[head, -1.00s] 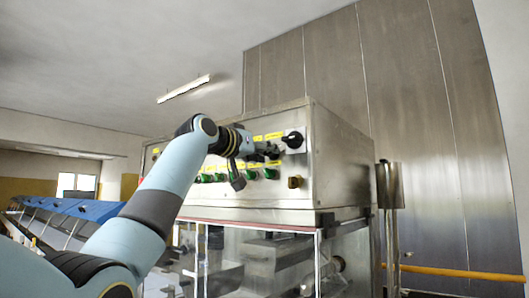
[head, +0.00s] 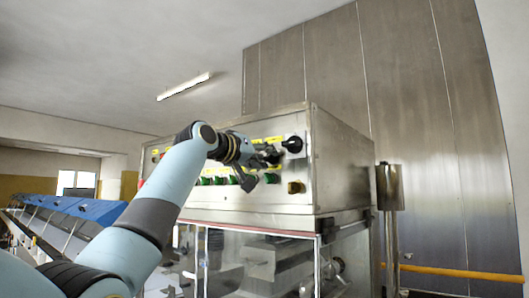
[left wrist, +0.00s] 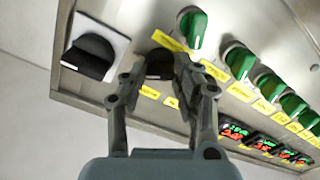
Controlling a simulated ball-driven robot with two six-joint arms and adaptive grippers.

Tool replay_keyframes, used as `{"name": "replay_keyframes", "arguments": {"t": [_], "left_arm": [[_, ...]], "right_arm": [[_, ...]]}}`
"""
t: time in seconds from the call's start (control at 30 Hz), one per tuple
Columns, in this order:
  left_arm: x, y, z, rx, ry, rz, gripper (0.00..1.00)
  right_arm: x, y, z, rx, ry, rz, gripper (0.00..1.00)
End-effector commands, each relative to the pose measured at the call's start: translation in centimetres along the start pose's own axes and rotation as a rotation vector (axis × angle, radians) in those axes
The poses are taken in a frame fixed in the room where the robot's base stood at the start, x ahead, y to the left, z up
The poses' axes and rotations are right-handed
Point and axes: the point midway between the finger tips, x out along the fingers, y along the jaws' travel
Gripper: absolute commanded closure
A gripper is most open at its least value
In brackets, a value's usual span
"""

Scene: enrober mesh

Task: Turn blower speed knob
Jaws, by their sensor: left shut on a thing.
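A small black knob (left wrist: 160,65) is on the steel control panel (head: 230,199), with yellow labels around it that are too small to read. My left gripper (left wrist: 172,66) is shut on this knob, with one fingertip on either side of it, and the fingers hide part of it. In the head view, my left gripper (head: 270,157) reaches the upper right of the panel, and the arm and fingers hide the knob's details there. I cannot tell the knob's pointer direction. My right gripper is in neither view.
A larger black switch on a white plate (left wrist: 93,55) sits close beside the held knob; it also shows in the head view (head: 293,144). Several green knobs (left wrist: 240,62) and red-green displays (left wrist: 235,130) line the panel. A brass-coloured knob (head: 295,187) is lower right.

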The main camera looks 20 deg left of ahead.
Motion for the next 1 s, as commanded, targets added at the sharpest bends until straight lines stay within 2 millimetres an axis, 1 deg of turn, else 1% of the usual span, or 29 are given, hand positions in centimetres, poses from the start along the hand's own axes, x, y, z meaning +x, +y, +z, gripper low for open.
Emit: {"name": "replay_keyframes", "arguments": {"t": [0.03,0.2,0.5,0.7,1.0], "left_arm": [[0.0,0.1,-0.2,-0.037,-0.001,-0.001,1.00],[0.0,0.1,-0.2,-0.162,0.001,0.000,1.00],[0.0,0.0,-0.2,-0.312,0.001,0.000,1.00],[0.0,0.0,-0.1,-0.354,0.002,0.000,1.00],[0.0,0.0,-0.1,-0.362,0.002,0.000,1.00]], "right_arm": [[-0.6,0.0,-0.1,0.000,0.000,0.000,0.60],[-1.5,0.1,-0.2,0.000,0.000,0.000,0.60],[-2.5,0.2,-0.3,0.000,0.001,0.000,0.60],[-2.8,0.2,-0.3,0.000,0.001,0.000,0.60],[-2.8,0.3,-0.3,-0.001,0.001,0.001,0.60]]}}
